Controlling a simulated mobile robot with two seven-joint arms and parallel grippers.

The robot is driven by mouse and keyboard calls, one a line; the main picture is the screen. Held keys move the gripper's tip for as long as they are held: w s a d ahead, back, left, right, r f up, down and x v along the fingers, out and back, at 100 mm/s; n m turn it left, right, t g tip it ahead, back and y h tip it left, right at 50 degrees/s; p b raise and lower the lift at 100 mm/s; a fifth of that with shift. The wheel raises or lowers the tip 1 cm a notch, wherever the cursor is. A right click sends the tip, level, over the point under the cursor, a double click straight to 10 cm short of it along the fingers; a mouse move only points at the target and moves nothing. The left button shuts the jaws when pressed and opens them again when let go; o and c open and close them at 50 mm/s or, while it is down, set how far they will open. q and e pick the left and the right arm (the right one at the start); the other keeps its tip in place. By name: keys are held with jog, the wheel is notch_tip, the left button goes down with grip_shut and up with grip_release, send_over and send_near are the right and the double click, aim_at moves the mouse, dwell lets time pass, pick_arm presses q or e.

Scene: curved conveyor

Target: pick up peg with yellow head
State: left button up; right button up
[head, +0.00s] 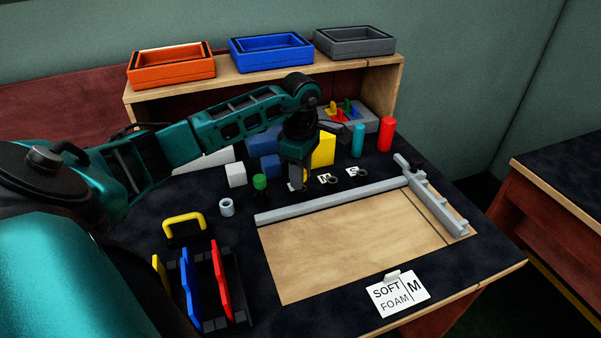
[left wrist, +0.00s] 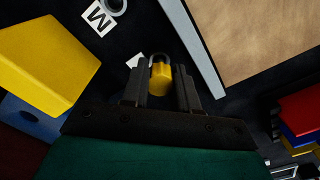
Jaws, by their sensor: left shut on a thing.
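My left gripper (left wrist: 160,88) is shut on a peg with a yellow head (left wrist: 160,77). In the left wrist view the yellow head sits between the two dark fingers, with a dark ring-like shape at its far end. In the head view my left gripper (head: 297,180) points down over the dark table, left of the small rings and close to the grey bar. There the held peg is hidden or too small to make out. I cannot tell whether it is clear of the table. My right gripper is not in view.
A green-topped peg (head: 260,183) and white cube (head: 236,174) stand left of the gripper. A yellow block (head: 323,150) and blue blocks stand behind. Grey bar (head: 330,206) borders a wooden board (head: 340,250). A panel rack (head: 240,305) stands front left. The board is clear.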

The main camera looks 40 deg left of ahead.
pick_arm(q)
grip_shut()
jog(key=shift+r, duration=0.15)
